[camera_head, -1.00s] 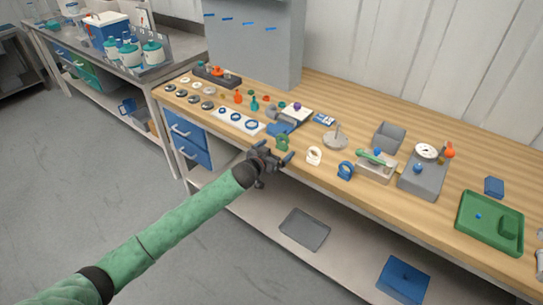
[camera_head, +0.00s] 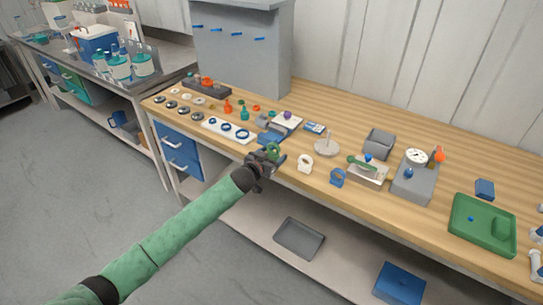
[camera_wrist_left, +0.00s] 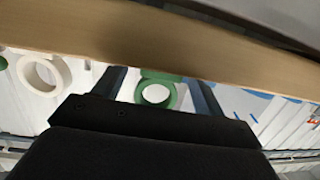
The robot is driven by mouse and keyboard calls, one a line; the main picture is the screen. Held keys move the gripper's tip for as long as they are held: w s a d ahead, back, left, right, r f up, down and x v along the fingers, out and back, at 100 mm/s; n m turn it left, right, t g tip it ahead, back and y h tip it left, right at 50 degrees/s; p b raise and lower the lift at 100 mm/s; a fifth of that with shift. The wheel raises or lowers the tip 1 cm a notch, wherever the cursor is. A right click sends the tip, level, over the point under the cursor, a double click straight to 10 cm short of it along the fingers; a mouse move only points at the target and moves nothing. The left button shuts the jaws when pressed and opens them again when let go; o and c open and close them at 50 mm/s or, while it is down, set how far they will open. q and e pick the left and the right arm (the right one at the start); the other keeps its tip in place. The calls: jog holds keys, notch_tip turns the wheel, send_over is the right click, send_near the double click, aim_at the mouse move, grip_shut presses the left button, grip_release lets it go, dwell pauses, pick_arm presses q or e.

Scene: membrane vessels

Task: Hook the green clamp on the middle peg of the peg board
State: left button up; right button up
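The green clamp (camera_head: 274,150) is ring-shaped and stands near the front edge of the bench. In the left wrist view its ring (camera_wrist_left: 168,97) shows between my fingers, with gaps on both sides. My left gripper (camera_head: 271,160) is open at the clamp from the front and partly hides it in the head view. The peg board (camera_head: 240,65) is an upright grey panel at the back left of the bench. Several blue pegs stick out of it, one near the middle of the row being this peg (camera_head: 233,37); they look empty. My right gripper is not in view.
A white clamp (camera_head: 305,164) and a blue clamp (camera_head: 338,177) stand to the right of the green one. A white strip with blue rings (camera_head: 229,129) lies to the left. A grey scale (camera_head: 412,185) and a green tray (camera_head: 482,224) are farther right.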

aim_at(272, 143)
pick_arm(q)
jog(key=c, duration=1.1)
jog(key=shift+o, duration=0.2)
jog(key=shift+r+p, duration=2.3)
jog(key=shift+r, duration=0.7)
